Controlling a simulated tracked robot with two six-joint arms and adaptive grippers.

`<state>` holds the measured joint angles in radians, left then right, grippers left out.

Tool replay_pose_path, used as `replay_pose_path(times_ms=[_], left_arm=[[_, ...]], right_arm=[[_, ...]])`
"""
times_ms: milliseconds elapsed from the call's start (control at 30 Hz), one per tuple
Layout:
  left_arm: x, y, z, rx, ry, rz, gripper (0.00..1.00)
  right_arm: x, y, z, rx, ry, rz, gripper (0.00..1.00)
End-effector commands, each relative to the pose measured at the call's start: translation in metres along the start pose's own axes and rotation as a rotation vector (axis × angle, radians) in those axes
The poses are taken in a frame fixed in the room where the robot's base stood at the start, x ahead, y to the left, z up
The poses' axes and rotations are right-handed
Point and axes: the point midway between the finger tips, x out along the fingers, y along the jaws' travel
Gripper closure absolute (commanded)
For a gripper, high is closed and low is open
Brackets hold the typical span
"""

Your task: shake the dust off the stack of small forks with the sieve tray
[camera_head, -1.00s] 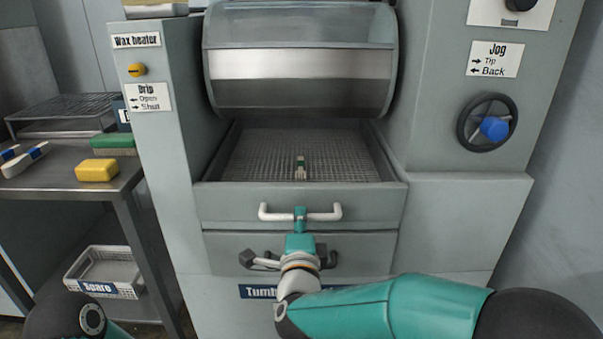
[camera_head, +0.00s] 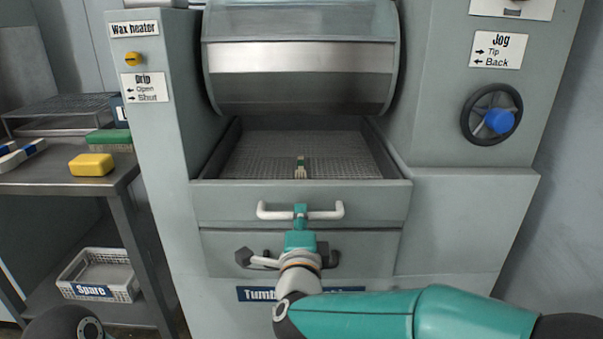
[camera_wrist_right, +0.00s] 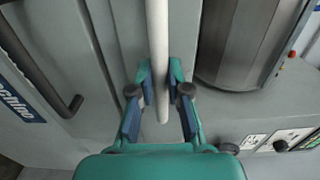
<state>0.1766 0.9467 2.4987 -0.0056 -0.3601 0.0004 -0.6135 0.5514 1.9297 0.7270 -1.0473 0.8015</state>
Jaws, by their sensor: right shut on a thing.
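The sieve tray (camera_head: 235,160) is a grey drawer with a mesh floor, standing out from the front of the machine. My right gripper (camera_head: 300,212) is shut on the tray's white bar handle (camera_head: 325,213). The right wrist view shows the white handle (camera_wrist_right: 157,45) between the two blue-padded fingers (camera_wrist_right: 160,90). My left gripper is out of view.
A curved hood (camera_head: 300,90) hangs above the tray. A lower drawer (camera_head: 220,243) with a dark handle is just below. A blue-knobbed handwheel (camera_head: 498,121) is at right. A steel table (camera_head: 60,180) at left holds a yellow block (camera_head: 91,164), with a Spare basket (camera_head: 100,275) underneath.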

Motion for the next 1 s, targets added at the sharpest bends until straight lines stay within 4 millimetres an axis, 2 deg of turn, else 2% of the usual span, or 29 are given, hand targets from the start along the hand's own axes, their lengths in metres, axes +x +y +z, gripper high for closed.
replay_pose_path(times_ms=[33, 433, 700, 800, 867, 1000], left_arm=[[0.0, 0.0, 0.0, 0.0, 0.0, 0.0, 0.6], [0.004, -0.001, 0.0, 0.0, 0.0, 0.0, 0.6], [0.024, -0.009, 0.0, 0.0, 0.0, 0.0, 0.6], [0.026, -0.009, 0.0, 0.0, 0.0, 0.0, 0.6], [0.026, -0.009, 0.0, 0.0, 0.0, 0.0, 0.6], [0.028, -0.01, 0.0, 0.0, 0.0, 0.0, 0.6]], right_arm=[[0.0, 0.005, 0.001, -0.004, -0.004, 0.012, 1.0], [-0.005, 0.007, 0.001, -0.003, -0.005, 0.013, 1.0], [-0.055, 0.008, 0.002, -0.003, -0.008, 0.01, 1.0], [-0.065, 0.007, 0.002, -0.003, -0.005, 0.012, 1.0], [-0.064, 0.007, 0.001, -0.004, -0.004, 0.013, 1.0], [-0.042, 0.007, 0.0, -0.003, 0.0, 0.014, 1.0]])
